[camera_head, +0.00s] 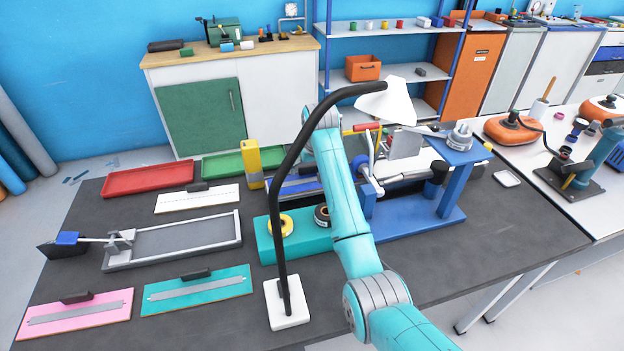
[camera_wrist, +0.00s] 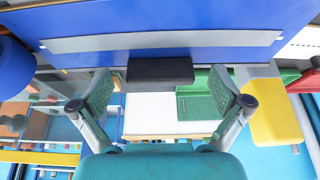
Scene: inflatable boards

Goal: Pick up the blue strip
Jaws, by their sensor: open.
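The blue strip (camera_wrist: 190,18) is a flat blue board that crosses the top of the wrist view, with a long pale grey band and a black block (camera_wrist: 160,70) at its edge. My gripper (camera_wrist: 163,88) is open, with one finger on each side of the black block and visible gaps between. Whether a finger touches the board is unclear. In the head view, a piece of blue (camera_head: 297,188) shows behind the lamp, partly covered by my arm. My fingers are hidden there.
A black-armed lamp (camera_head: 283,185) with a white shade stands beside my arm. A blue-framed machine (camera_head: 420,213) stands right. Teal (camera_head: 197,291) and pink (camera_head: 76,320) boards lie in front.

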